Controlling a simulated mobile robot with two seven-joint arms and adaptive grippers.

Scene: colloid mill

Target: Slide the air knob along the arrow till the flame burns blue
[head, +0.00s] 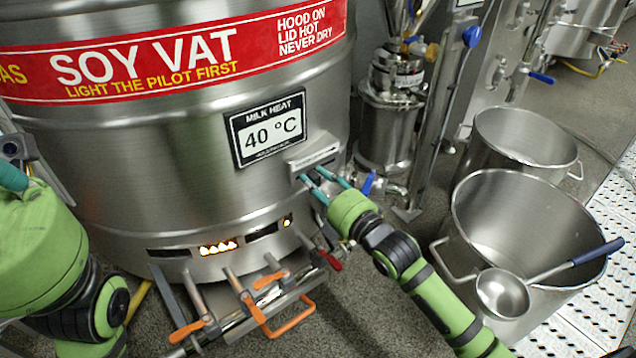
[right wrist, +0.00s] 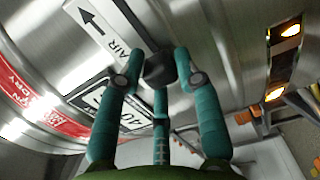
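The air knob (right wrist: 160,68) is a small dark block at the edge of a pale plate (right wrist: 103,28) marked AIR with a black arrow. The arrow points to the upper left in the right wrist view. In the head view the plate (head: 314,156) sits low on the steel soy vat (head: 140,185). My right gripper (right wrist: 160,62) has its teal fingers closed around the knob, seemingly touching both sides; in the head view it hides the knob. The flame (head: 218,247) shows yellow-orange in a vat window. My left gripper (head: 12,176) is only partly visible at the left edge.
A burner manifold with orange-handled valves (head: 262,300) stands below the vat. Two open steel pots (head: 530,225) and a ladle (head: 503,294) are at the right. A steel mill (head: 392,110) and a blue-handled tap (head: 370,184) stand close to my right gripper.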

